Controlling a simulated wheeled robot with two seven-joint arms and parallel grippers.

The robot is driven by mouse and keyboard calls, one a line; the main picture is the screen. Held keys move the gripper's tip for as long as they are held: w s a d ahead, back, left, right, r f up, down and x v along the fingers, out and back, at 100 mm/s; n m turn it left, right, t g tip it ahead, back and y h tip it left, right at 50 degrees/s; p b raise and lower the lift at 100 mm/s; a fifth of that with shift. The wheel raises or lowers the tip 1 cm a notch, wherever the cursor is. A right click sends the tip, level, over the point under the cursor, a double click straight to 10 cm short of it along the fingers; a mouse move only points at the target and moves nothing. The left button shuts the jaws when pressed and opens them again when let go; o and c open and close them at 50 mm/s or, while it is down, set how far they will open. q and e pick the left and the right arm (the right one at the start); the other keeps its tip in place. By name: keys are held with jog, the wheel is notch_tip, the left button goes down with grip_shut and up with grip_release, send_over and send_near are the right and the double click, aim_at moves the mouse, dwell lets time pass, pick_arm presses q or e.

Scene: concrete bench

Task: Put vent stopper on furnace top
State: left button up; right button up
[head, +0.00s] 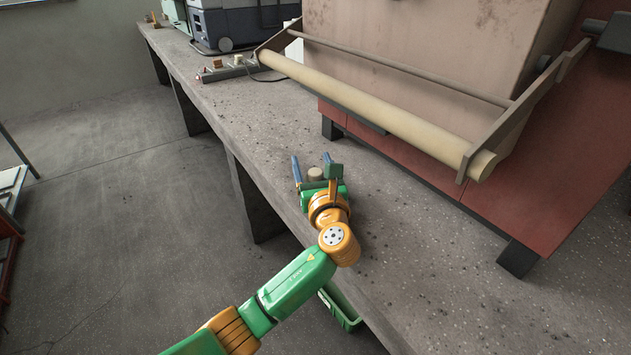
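A small round beige-topped piece (315,173), which looks like the vent stopper, sits on the concrete bench near its front edge. My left gripper (311,168) is low over the bench with its blue fingers apart, one on each side of this piece. A gap shows between the left finger and the piece; contact on the right side cannot be told. The furnace (440,45) is a large stained beige box on a red base, with a thick cylindrical bar across its front. Its top is out of the picture. My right gripper is not in view.
The concrete bench (420,255) is clear in front of the furnace. The furnace's thick bar (365,105) juts over the bench. Small items and a grey-blue machine (240,22) stand at the far left. A green crate-like thing (342,306) shows below the bench edge.

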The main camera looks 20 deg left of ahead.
pick_arm(q)
grip_shut()
